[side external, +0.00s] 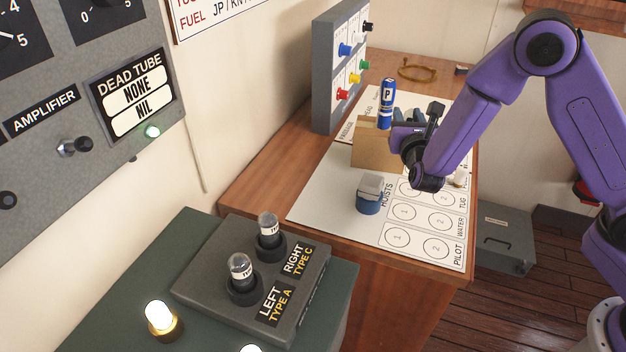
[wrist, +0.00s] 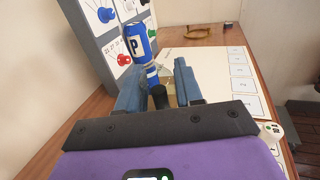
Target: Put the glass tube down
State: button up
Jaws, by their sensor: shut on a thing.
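My gripper (side external: 397,134) is over the pale mat, beside the tan wooden block (side external: 375,150). In the wrist view my gripper (wrist: 160,90) has its two blue fingers on either side of a small dark round end (wrist: 159,97), which I take to be the base of the glass tube. The tube's body is hardly visible, and the side view hides it. Two other glass tubes with white labels stand upright in sockets, one marked left (side external: 240,268) and one marked right (side external: 268,226).
A blue cylinder marked P (side external: 387,103) stands upright at the wooden block, close to my gripper. A blue jar with a grey top (side external: 369,197) stands nearer on the mat (side external: 322,208). A grey panel with coloured knobs (side external: 340,70) rises behind. The mat's numbered circles are mostly clear.

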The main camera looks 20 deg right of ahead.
jog(key=a+n+t+y, duration=0.1)
jog(key=a+n+y, duration=0.15)
jog(key=a, duration=0.95)
jog(key=shift+y, duration=0.45)
jog(key=shift+w+a+f, duration=0.95)
jog(key=shift+w+f, duration=1.1)
jog(key=shift+f, duration=0.1)
jog(key=shift+w+a+f, duration=1)
jog(key=shift+w+f, duration=1.05)
jog(key=shift+f, duration=0.05)
jog(key=shift+w+a+f, duration=0.95)
jog(key=shift+w+f, duration=1.1)
jog(key=shift+f, duration=0.1)
jog(key=shift+f, duration=0.15)
jog(key=o, duration=1)
jog(key=shift+o, duration=0.2)
